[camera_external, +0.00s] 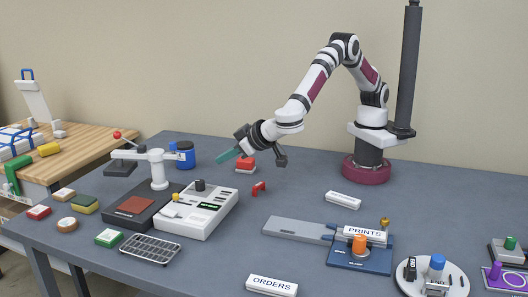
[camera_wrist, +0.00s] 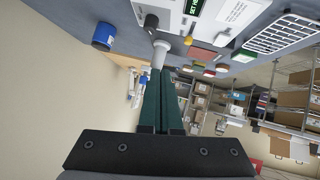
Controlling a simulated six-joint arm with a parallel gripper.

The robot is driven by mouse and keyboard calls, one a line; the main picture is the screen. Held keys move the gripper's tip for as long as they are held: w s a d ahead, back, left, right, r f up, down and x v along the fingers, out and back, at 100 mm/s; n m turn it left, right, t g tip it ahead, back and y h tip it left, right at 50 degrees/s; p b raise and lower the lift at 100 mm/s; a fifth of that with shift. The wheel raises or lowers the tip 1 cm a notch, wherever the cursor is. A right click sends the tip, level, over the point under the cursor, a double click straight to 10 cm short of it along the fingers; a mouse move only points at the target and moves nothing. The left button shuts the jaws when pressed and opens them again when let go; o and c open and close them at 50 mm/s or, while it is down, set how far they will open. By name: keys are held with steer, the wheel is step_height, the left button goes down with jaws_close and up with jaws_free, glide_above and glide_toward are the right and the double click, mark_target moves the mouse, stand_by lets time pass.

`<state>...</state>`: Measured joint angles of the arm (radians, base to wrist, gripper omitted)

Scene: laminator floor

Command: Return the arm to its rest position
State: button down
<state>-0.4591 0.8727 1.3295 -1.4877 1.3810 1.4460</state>
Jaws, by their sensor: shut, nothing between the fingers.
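My gripper (camera_external: 228,157) has dark green fingers and hangs in the air over the back left part of the grey table (camera_external: 310,195). It points left and slightly down, with the arm stretched out from its base at the back right. In the wrist view my gripper (camera_wrist: 165,75) has its two fingers side by side, shut and with nothing held. The wrist view looks out across the room, with the table at the top of the picture.
Below my gripper are a red object (camera_external: 246,165) and the white machine (camera_external: 198,212). A blue container (camera_external: 185,154) and a white lever press (camera_external: 158,172) stand to the left. A dark vertical post (camera_external: 407,70) rises beside my base. The PRINTS stand (camera_external: 362,258) is at front right.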

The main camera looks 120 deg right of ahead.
steer(key=s+d+r+g+y, duration=0.2)
steer(key=s+d+r, duration=0.1)
steer(key=s, duration=0.5)
steer(key=s+d+r+n+g+y, duration=0.1)
steer(key=s+d+r+g+y, duration=0.1)
steer(key=s, duration=0.7)
steer(key=s+d+r+g+y, duration=0.2)
steer(key=s+d+r, duration=0.1)
steer(key=s, duration=0.5)
steer(key=s+a+f+n+y, duration=0.1)
steer(key=s+a+y, duration=0.1)
steer(key=s, duration=0.6)
steer(key=s+a+f+n+y, duration=0.1)
steer(key=s+a+y, duration=0.2)
steer(key=s, duration=0.5)
steer(key=shift+a, duration=0.25)
steer(key=c, duration=1.5)
jaws_free()
steer(key=shift+w+f, duration=0.1)
steer(key=shift+c, duration=0.2)
